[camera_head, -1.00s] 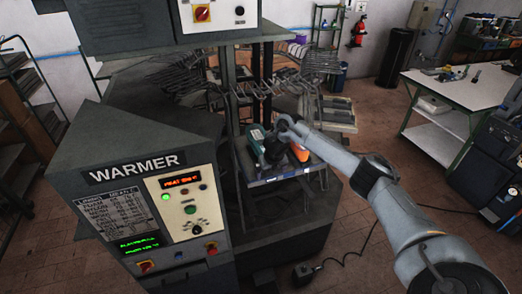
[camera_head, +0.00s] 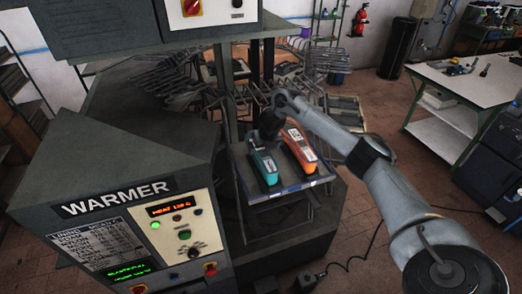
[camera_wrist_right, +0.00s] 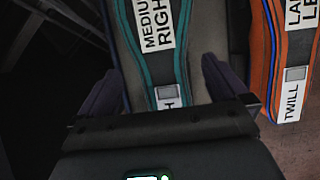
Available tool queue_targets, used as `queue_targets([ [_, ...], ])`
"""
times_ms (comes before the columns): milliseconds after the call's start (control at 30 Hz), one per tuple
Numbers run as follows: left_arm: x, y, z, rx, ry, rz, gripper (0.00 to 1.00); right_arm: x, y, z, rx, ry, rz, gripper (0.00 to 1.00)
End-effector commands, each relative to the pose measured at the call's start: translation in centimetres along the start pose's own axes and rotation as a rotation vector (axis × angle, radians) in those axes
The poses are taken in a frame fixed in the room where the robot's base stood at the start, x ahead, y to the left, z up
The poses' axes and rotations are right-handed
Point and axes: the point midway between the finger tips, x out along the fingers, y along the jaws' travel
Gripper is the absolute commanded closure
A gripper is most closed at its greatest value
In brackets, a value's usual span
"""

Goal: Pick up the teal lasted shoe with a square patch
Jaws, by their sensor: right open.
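The teal lasted shoe (camera_head: 264,168) lies on a small tray (camera_head: 290,189) of the machine, left of an orange shoe (camera_head: 301,149). In the right wrist view the teal shoe (camera_wrist_right: 177,72) bears a white label reading "RIGHT" and a grey square patch on a white tag near the gripper's palm. My right gripper (camera_head: 267,124) is over the far end of the teal shoe. Its two dark fingers are open, one on each side of the shoe (camera_wrist_right: 162,75); whether they touch it I cannot tell. My left gripper is not in view.
The orange shoe stands close beside the right finger and carries a grey square too (camera_wrist_right: 295,73). The warmer cabinet (camera_head: 130,220) stands at the left front. Metal racks (camera_head: 180,80) stand behind the tray. A white-topped table (camera_head: 465,80) is at the right.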

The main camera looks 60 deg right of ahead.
Motion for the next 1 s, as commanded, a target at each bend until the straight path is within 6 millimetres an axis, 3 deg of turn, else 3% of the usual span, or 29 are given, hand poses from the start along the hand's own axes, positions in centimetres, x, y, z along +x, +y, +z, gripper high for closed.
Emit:
queue_targets([
  [500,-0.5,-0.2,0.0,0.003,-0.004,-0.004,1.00,4.6,0.0,-0.1,-0.001,0.001,0.000,0.00],
  [833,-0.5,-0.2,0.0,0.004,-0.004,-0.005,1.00,5.0,0.0,-0.1,-0.001,0.000,-0.001,0.00],
  [1000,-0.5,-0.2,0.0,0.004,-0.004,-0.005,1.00,4.9,0.0,-0.1,-0.001,0.000,-0.001,0.26],
])
